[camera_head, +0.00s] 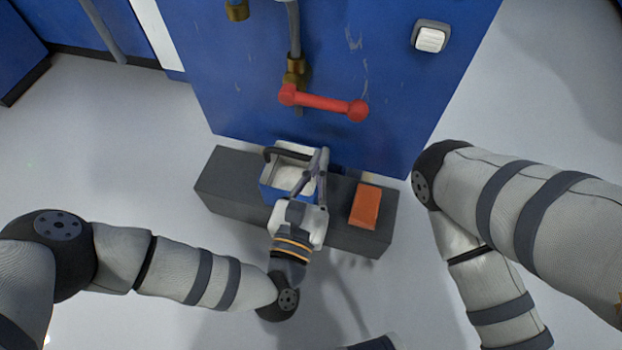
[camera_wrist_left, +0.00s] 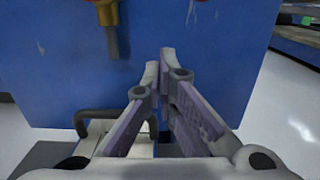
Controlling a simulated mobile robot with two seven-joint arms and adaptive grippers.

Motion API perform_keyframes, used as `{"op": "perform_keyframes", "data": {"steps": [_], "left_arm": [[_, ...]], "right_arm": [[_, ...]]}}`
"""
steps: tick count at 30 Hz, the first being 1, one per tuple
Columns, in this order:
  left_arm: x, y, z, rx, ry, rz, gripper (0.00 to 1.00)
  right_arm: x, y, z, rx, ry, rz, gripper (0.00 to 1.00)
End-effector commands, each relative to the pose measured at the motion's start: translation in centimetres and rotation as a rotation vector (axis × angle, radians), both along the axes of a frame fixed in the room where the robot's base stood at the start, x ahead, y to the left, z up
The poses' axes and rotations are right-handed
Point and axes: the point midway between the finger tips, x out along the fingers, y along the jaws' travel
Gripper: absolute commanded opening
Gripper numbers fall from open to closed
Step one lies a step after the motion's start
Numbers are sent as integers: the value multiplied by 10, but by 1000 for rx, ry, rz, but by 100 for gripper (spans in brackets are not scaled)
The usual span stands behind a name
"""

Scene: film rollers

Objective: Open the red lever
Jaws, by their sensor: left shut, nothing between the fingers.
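The red lever (camera_head: 323,102) is mounted on the front of the blue cabinet, on a brass valve (camera_head: 297,72) below a grey pipe. It lies nearly level, its free end to the right and slightly lower. My left gripper (camera_head: 322,152) is shut and empty, below the lever and apart from it, over the dark grey block. In the left wrist view the closed fingers (camera_wrist_left: 160,62) point at the blue panel; small red bits show at the top edge there. My right arm shows at the right, but its gripper is not seen.
A dark grey block (camera_head: 228,188) stands in front of the blue cabinet (camera_head: 385,60). On it are a blue and white box with a black handle (camera_head: 276,193) and an orange brick (camera_head: 365,206). A white switch (camera_head: 430,38) sits at the panel's upper right. Grey floor lies open around.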

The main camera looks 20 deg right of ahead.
Motion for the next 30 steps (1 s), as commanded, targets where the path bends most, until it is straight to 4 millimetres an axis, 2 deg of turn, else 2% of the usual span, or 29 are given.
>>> {"op": "perform_keyframes", "data": {"steps": [4,7,12,30], "left_arm": [[26,-18,0,-2,-1,-1,0],[28,-20,23,-2,-3,-3,0],[31,-21,39,0,-1,-2,0],[30,-22,42,-27,21,-1,0]], "right_arm": [[-3,0,-7,1,17,2,40],[-1,0,0,0,4,1,40],[0,0,2,-1,-3,-1,40],[0,0,0,0,-1,0,40]]}}
